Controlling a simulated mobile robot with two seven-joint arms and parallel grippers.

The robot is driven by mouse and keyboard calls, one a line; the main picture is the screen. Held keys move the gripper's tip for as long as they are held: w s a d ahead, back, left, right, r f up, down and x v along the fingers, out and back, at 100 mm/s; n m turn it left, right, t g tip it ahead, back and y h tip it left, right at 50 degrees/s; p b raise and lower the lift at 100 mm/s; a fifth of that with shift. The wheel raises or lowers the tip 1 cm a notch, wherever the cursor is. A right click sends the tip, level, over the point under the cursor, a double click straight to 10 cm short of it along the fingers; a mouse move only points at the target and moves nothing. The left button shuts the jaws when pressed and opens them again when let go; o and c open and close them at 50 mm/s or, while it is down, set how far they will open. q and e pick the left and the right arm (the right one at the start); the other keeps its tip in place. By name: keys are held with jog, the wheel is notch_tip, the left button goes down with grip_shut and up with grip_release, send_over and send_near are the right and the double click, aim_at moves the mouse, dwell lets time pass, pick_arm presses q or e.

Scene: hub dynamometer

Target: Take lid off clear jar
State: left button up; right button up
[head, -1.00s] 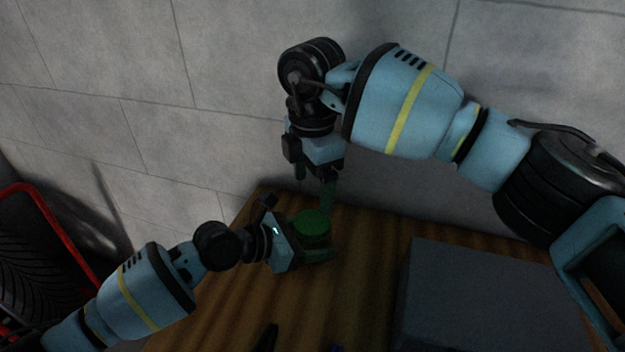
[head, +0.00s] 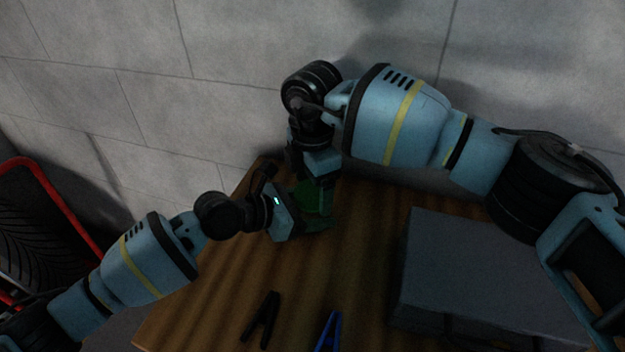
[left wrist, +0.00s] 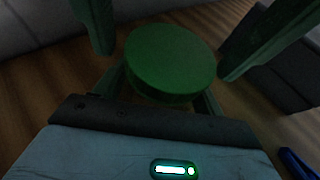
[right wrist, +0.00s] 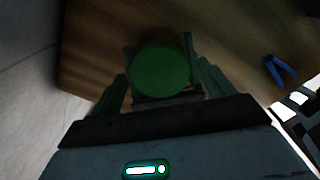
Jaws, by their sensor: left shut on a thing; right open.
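The jar's round green lid (head: 308,197) shows at the back of the wooden table, dim and partly covered in the head view. It shows clearly from above in the left wrist view (left wrist: 170,58) and the right wrist view (right wrist: 160,70). The clear jar body is mostly hidden under the lid and behind fingers. My left gripper (head: 316,224) is shut on the jar from the left, its fingers below the lid. My right gripper (head: 314,190) points down from above, open, with one finger on either side of the lid. Gaps show between these fingers and the lid in the left wrist view.
A black clip-like tool (head: 260,318) and a blue one (head: 328,330) lie at the table's front. A large grey box (head: 480,270) stands on the right. The wall (head: 230,90) is close behind. A red-framed rack (head: 62,195) with a tyre stands left of the table.

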jog(key=shift+c, duration=0.4)
jog(key=c, duration=0.9)
jog(key=n, duration=0.6)
jog(key=shift+n, duration=0.4)
jog(key=shift+c, duration=0.3)
jog(key=o, duration=1.1)
jog(key=shift+r, duration=0.1)
